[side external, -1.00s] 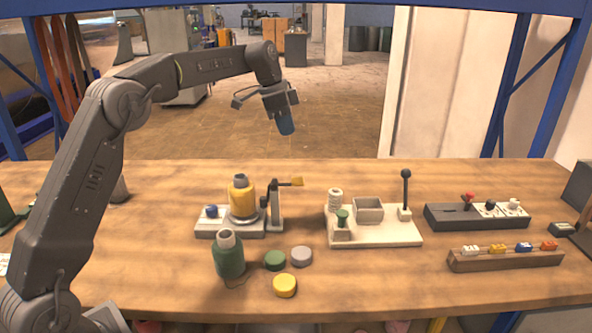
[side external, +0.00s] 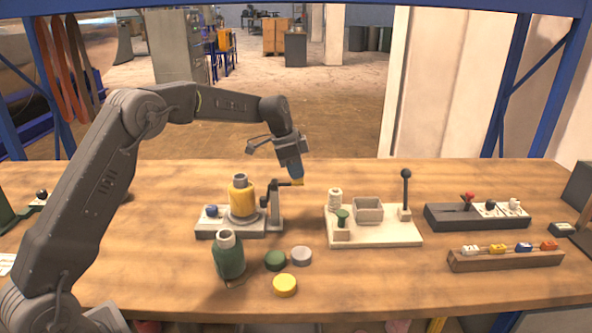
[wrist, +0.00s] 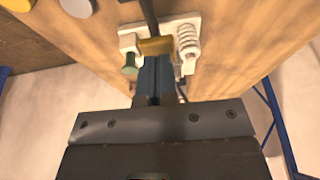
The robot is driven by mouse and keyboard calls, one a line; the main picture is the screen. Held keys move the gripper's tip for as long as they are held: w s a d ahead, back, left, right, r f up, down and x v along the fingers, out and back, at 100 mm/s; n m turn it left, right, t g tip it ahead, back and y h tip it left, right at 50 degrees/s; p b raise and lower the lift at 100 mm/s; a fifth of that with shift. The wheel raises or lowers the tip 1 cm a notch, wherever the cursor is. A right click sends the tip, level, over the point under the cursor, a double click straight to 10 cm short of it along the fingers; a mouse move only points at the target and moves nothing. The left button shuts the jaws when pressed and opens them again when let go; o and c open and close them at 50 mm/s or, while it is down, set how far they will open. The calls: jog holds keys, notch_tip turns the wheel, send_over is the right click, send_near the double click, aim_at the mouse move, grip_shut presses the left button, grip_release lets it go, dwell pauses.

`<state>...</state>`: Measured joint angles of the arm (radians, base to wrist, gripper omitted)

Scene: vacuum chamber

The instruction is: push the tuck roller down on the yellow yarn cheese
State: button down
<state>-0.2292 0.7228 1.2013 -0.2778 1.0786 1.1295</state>
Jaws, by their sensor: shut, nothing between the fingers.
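The yellow yarn cheese (side external: 241,201) stands upright on a grey base (side external: 240,229) left of centre. Beside it on the same base is a dark post (side external: 275,206) with a thin arm reaching right to a small yellow-orange tab (side external: 299,183). I take this to be the tuck roller's lever; the roller itself is hard to make out. My gripper (side external: 297,174) is shut and empty, pointing down with its blue fingertips right at the tab. In the wrist view the tab (wrist: 156,45) lies just beyond the closed fingers (wrist: 153,70). I cannot tell whether they touch.
A dark green bottle-shaped cone (side external: 228,256) and several round caps, one yellow (side external: 285,285), lie in front. A cream fixture (side external: 372,233) with an upright black-knobbed lever (side external: 406,190) stands to the right. A switch box (side external: 477,215) and wooden rack (side external: 505,258) are farther right.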

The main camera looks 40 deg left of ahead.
jog(key=shift+f, duration=0.1)
jog(key=shift+w+d+f, duration=0.2)
jog(key=shift+f, duration=0.25)
jog(key=shift+w+d+f, duration=0.15)
jog(key=shift+f, duration=0.25)
notch_tip(320, 180, up, 14)
jog(key=shift+r, duration=0.15)
dwell(0.8)
